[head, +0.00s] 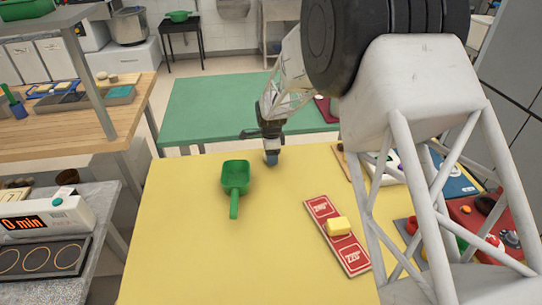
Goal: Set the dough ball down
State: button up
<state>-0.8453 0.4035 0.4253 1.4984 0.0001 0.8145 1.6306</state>
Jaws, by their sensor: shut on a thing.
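My gripper (271,155) points down near the far edge of the yellow table (180,265), just right of and beyond the green scoop. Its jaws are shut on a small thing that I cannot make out. A blue-grey piece shows at the fingertips; whether it is part of the gripper is unclear. I cannot pick out the dough ball; the jaws may hide it. The fingertips are at or just above the tabletop; I cannot tell whether they touch.
A green scoop (235,178) lies left of my gripper. A red mat (353,261) with a yellow block (339,226) lies to the right. A green table (205,110) stands beyond. The yellow table's left and front areas are clear.

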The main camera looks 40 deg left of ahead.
jog(key=shift+f, duration=0.3)
jog(key=shift+f, duration=0.15)
jog(key=o, duration=0.9)
jog(key=shift+o, duration=0.2)
notch_tip(320, 180, up, 12)
dwell(0.8)
